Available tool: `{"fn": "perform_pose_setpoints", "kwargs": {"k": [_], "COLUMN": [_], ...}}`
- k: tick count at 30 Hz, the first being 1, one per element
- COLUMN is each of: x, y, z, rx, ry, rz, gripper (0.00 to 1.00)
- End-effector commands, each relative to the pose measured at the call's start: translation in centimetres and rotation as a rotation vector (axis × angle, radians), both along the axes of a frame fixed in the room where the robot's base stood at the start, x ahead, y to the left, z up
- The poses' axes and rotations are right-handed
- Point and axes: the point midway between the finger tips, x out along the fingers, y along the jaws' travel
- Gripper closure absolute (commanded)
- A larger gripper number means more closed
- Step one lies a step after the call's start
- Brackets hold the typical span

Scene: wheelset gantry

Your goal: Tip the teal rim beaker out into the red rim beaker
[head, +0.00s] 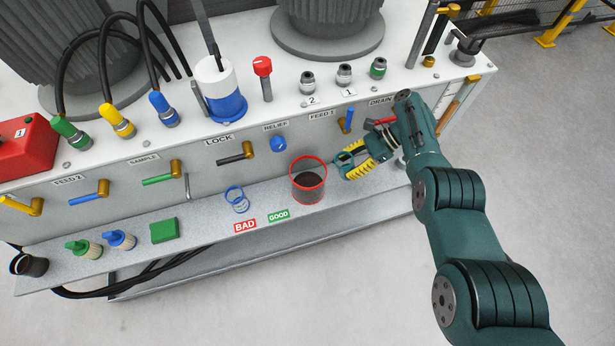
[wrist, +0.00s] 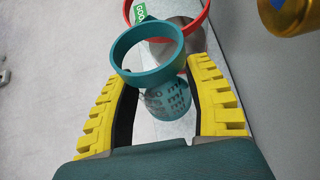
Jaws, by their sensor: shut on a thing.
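The red rim beaker (head: 308,192) stands upright on the grey shelf and holds something dark brown. Part of its red rim (wrist: 207,14) shows at the top of the wrist view. My gripper (head: 346,160) is just right of it, with yellow fingers shut on the teal rim beaker (wrist: 168,99). That beaker is clear with teal ml marks, and its teal rim (wrist: 122,61) overlaps the red rim in the wrist view. In the head view the teal rim beaker is mostly hidden by my fingers. Its exact tilt and contents cannot be told.
A small blue-rimmed vessel (head: 238,200) stands left of the red rim beaker, behind the BAD (head: 245,226) and GOOD (head: 279,215) labels. Valve handles, such as the blue RELIEF knob (head: 278,144), jut out above the shelf. Bottles and a green block (head: 164,231) are further left.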

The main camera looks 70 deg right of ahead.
Motion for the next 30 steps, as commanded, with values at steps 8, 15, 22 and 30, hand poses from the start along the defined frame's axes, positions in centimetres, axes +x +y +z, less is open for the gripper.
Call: {"fn": "perform_pose_setpoints", "kwargs": {"k": [8, 15, 22, 30], "x": [-1.3, -1.7, -1.8, -1.8], "y": [-0.8, -1.0, -1.1, -1.1], "z": [0.6, 0.6, 1.8, 5.6], "rx": [0.071, 0.105, 0.115, 0.116], "ry": [-0.17, -0.244, -0.267, -0.266], "rz": [-0.005, -0.004, -0.004, -0.004], "gripper": [0.87, 0.87, 0.87, 0.87]}}
